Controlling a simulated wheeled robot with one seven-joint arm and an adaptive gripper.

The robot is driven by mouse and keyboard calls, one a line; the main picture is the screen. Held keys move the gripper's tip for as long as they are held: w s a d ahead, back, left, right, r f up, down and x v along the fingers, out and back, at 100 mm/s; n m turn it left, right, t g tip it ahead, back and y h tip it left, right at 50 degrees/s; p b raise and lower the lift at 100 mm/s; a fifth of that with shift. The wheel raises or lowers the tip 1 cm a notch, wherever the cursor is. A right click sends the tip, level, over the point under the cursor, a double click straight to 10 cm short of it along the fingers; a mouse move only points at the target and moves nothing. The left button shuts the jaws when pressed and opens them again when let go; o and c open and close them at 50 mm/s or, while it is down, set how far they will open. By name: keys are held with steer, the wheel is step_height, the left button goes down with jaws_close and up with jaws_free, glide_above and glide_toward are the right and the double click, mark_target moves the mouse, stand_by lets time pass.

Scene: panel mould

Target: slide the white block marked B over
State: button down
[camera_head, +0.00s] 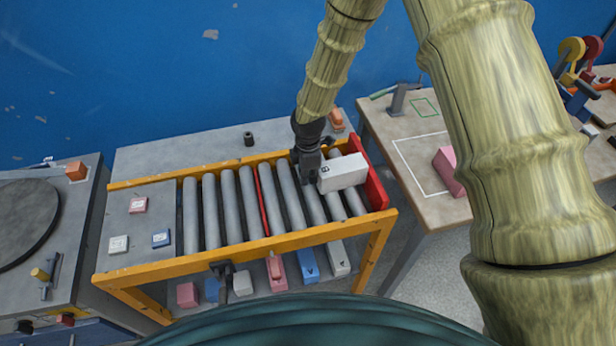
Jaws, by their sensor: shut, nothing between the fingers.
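The white block marked B (344,175) lies on the rollers near the right end of the roller conveyor (230,246). Its right end is close to the red end stop (371,178); I cannot tell whether they touch. A dark letter shows on its left end. My gripper (311,175) is shut and empty, pointing down at the left end of the block. It looks to be beside or touching the block; the exact contact is hard to see. A red line (262,200) crosses the conveyor between rollers, left of the gripper.
A flat plate (138,226) at the conveyor's left end bears small marked tiles. Below are several blocks, including a blue one (308,265) and a pink one (276,270). A table on the right holds a pink block (448,172). The rollers left of my gripper are clear.

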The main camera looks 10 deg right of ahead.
steer(key=a, duration=0.4)
steer(key=shift+s+a, duration=0.1)
steer(key=shift+s, duration=0.15)
step_height(320, 180, up, 10)
steer(key=b, duration=0.2)
steer(key=shift+b, duration=0.4)
